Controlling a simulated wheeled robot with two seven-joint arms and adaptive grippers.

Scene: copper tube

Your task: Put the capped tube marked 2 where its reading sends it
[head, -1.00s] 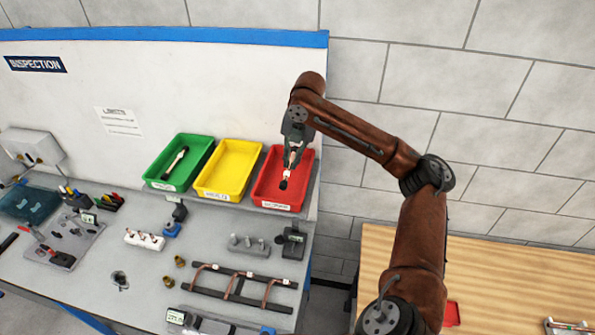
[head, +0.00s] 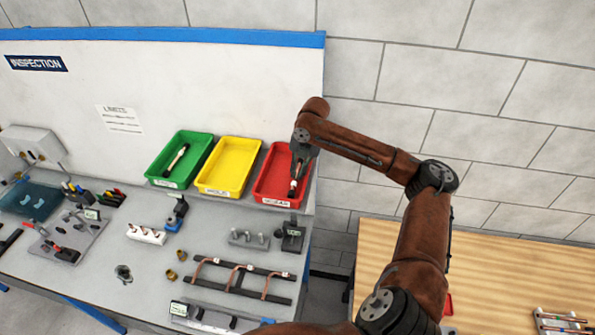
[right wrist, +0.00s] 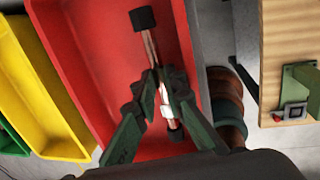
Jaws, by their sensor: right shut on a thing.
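A copper tube (right wrist: 150,45) with black end caps and a white tag is in my right gripper (right wrist: 160,80), seen in the right wrist view. The fingers are shut around the tube near its white tag. The tube is over or inside the red bin (head: 270,178), which stands at the right end of the bin row; whether it touches the bin floor I cannot tell. In the head view the right gripper (head: 297,160) reaches down into that bin. The number on the tag is too small to read. My left gripper is not in view.
A yellow bin (head: 228,166) stands beside the red one. A green bin (head: 162,167) further left holds another capped tube (head: 178,157). Several bent copper tubes lie on a dark rack (head: 238,281) in front. A wooden table (head: 480,262) is to the right.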

